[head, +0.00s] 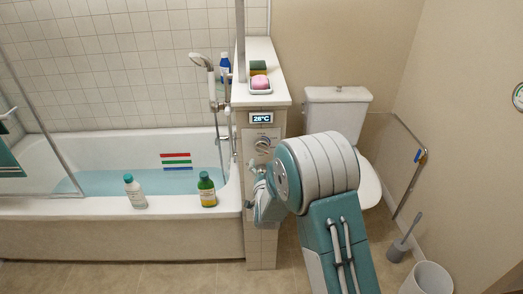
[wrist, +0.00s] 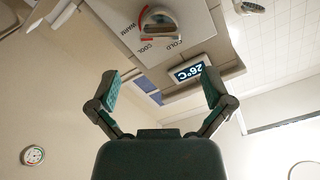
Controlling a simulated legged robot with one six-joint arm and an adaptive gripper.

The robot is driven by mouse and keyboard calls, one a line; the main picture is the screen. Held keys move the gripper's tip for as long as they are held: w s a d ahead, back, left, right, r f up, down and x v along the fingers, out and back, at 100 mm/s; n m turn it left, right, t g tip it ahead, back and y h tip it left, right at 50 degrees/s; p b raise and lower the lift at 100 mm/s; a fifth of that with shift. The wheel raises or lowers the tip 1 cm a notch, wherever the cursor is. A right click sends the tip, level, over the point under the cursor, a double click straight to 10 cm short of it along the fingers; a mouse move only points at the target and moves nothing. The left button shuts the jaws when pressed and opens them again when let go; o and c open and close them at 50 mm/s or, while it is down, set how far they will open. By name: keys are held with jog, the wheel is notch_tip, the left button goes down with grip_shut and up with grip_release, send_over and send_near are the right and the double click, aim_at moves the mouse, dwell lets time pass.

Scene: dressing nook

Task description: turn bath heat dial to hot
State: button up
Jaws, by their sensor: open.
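The bath heat dial (wrist: 158,24) is a silvery knob on a pale panel at the top of the wrist view. The words WARM, COOL and COLD and part of a red arc show around it; its pointer setting is not clear. In the head view the dial (head: 263,144) sits on the end of the tiled half wall, below a display (head: 261,118) reading 26°C. The display also shows in the wrist view (wrist: 190,71). My gripper (wrist: 160,82) is open and empty, its fingers apart from the dial. In the head view my arm partly hides the gripper.
The bathtub (head: 100,208) with two bottles on its rim is at left. A soap dish (head: 260,88) stands on the half wall's top. The toilet (head: 338,97), a grab rail (head: 408,170), a toilet brush (head: 399,248) and a bin (head: 427,279) are at right.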

aim_at(262, 152)
jog(key=w, duration=0.9)
jog(key=shift+s, duration=0.1)
jog(key=c, duration=1)
